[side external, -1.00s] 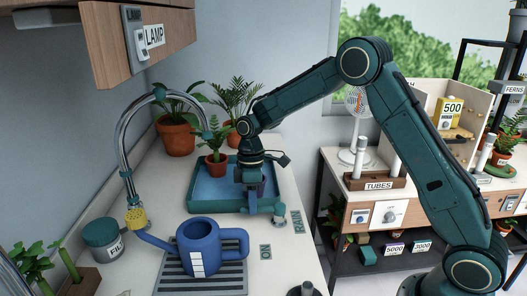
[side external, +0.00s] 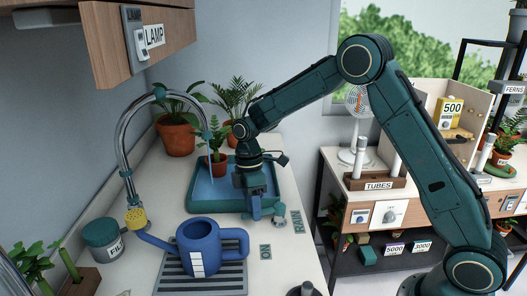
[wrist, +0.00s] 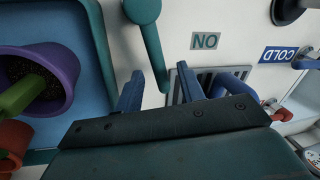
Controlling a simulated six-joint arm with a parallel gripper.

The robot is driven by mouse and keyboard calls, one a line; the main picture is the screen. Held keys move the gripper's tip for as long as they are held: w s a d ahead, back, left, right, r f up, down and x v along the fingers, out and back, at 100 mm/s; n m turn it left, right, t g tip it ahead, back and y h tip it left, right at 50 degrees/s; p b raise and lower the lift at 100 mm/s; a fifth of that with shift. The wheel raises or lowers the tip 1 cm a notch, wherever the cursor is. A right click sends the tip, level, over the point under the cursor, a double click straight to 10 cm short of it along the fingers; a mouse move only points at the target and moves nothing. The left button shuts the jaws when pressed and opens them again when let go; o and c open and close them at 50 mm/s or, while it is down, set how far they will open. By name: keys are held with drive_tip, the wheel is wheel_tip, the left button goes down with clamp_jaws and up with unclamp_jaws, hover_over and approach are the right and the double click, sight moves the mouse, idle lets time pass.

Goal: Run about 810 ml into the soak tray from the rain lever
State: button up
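The soak tray (side external: 190,205) is teal with a blue inside and stands on the counter. It also shows at the left of the wrist view (wrist: 103,50). The teal rain lever (wrist: 153,45) extends between my fingers in the wrist view. Its base (side external: 280,218) shows beside the RAIN label (side external: 297,221). My gripper (wrist: 160,92) has its blue fingers apart, one on each side of the lever, with gaps visible. The tray's water level is unreadable.
A blue watering can (side external: 200,245) stands on a striped grate in front of the tray. Its spout reaches toward a yellow rose (side external: 135,218). The curved metal tap (side external: 123,130) rises at the left. An ON label (side external: 265,252) lies right of the can.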

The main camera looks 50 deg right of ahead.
drive_tip(key=shift+r, duration=0.1)
wheel_tip(320, 180, up, 13)
drive_tip(key=w+d, duration=0.1)
drive_tip(key=w, duration=0.1)
drive_tip(key=shift+w+d+r, duration=0.15)
drive_tip(key=shift+d, duration=0.05)
idle(0.6)
idle(6.3)
